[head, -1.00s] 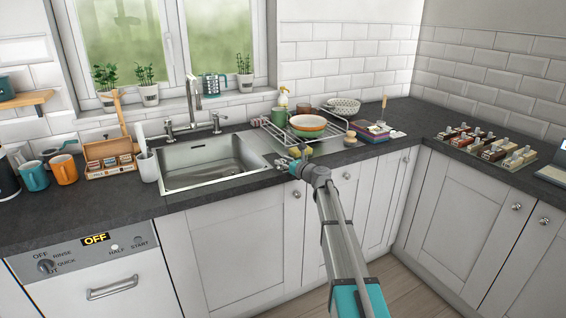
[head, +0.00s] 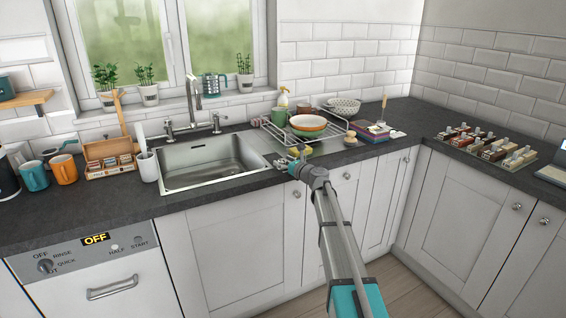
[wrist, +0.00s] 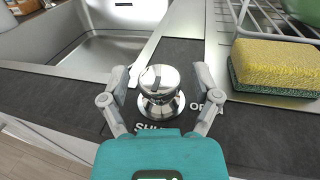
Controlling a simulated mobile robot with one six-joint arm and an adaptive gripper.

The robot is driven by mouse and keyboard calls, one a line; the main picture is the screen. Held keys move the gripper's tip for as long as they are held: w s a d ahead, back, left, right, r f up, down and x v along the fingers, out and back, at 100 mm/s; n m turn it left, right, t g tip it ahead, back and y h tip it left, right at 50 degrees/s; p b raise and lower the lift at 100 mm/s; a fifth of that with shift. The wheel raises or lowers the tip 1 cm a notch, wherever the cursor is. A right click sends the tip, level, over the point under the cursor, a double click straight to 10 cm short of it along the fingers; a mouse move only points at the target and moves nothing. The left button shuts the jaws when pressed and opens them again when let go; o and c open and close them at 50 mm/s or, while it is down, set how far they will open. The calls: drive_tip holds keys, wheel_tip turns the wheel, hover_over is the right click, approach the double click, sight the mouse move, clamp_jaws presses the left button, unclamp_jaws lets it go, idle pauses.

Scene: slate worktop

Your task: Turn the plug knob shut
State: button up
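My gripper (wrist: 161,82) is open, with one finger on each side of the knob and a visible gap on both sides. In the head view my gripper (head: 284,163) is at the worktop's front edge by the sink's right corner, and the knob is too small to make out clearly.
A yellow and green sponge (wrist: 275,68) lies to the right of the knob. A dish rack (head: 338,121) with bowls stands behind it. The sink basin (head: 205,165) is to the left. Bare worktop lies around the knob.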

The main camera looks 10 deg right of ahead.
idle(0.4)
drive_tip(key=v, duration=1.2)
idle(0.3)
drive_tip(key=s+a+f+n+g+h, duration=0.1)
drive_tip(key=s+a+f+n+g, duration=0.45)
drive_tip(key=s+n, duration=0.25)
drive_tip(key=s+a+f+n+g, duration=0.4)
drive_tip(key=s+a+f+n, duration=0.2)
drive_tip(key=s+n, duration=0.25)
drive_tip(key=s+d+f+n+g+h, duration=0.2)
drive_tip(key=s+f+n+h, duration=0.15)
drive_tip(key=s+n, duration=0.35)
drive_tip(key=s+d+f+n+g+h, duration=0.1)
drive_tip(key=s+f+n+g+h, duration=0.25)
drive_tip(key=s, duration=0.55)
wheel_tip(320, 180, up, 16)
drive_tip(key=s+d+n+h+p, duration=0.1)
drive_tip(key=s+d+n+p, duration=0.1)
drive_tip(key=p, duration=1.4)
drive_tip(key=shift+s+f+n+h, duration=0.15)
drive_tip(key=shift+s+n+h, duration=0.15)
